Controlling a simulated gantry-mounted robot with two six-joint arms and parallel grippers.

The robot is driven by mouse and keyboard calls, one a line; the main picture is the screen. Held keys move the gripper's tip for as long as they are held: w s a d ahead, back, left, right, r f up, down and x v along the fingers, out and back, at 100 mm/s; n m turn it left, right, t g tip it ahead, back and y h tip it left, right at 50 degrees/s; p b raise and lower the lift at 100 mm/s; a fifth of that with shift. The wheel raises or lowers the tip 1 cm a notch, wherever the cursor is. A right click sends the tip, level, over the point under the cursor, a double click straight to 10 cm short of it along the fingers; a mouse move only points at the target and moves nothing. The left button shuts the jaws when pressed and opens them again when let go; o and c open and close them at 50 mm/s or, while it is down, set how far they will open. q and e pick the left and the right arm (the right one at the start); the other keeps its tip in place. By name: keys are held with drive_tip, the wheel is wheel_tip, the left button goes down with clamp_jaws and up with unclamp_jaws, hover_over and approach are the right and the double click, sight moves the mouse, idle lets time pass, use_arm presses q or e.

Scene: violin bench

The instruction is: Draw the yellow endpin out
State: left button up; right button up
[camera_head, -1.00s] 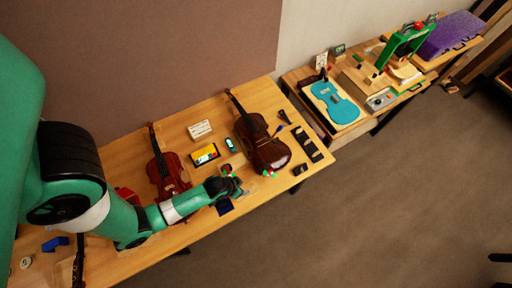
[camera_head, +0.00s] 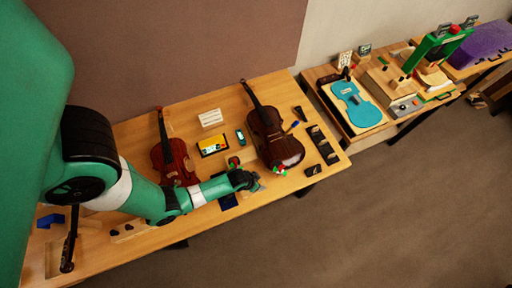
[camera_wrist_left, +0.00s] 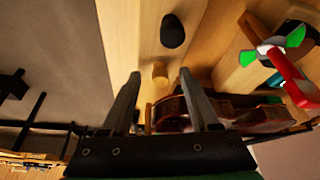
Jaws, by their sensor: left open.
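The dark brown violin (camera_head: 274,140) lies on the bench in the head view, its lower end toward the front edge. A red, white and green fitting (camera_head: 281,170) shows at that end. My left gripper (camera_head: 256,182) is open and empty, just left of and in front of it. In the left wrist view, a short tan-yellow peg (camera_wrist_left: 160,73) shows ahead of the open left fingers (camera_wrist_left: 158,78); I cannot tell if it is the endpin. A violin body (camera_wrist_left: 220,112) lies beyond the fingers. My right gripper is not in view.
A redder violin (camera_head: 174,162) lies left, behind my arm. A yellow box (camera_head: 212,145) and white box (camera_head: 211,118) stand between the violins. Dark blocks (camera_head: 323,145) lie to the right. In the wrist view, a black oval (camera_wrist_left: 172,31) and a red-handled tool (camera_wrist_left: 285,65) are close by.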

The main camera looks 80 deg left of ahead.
use_arm(q)
clamp_jaws()
idle(0.5)
idle(0.3)
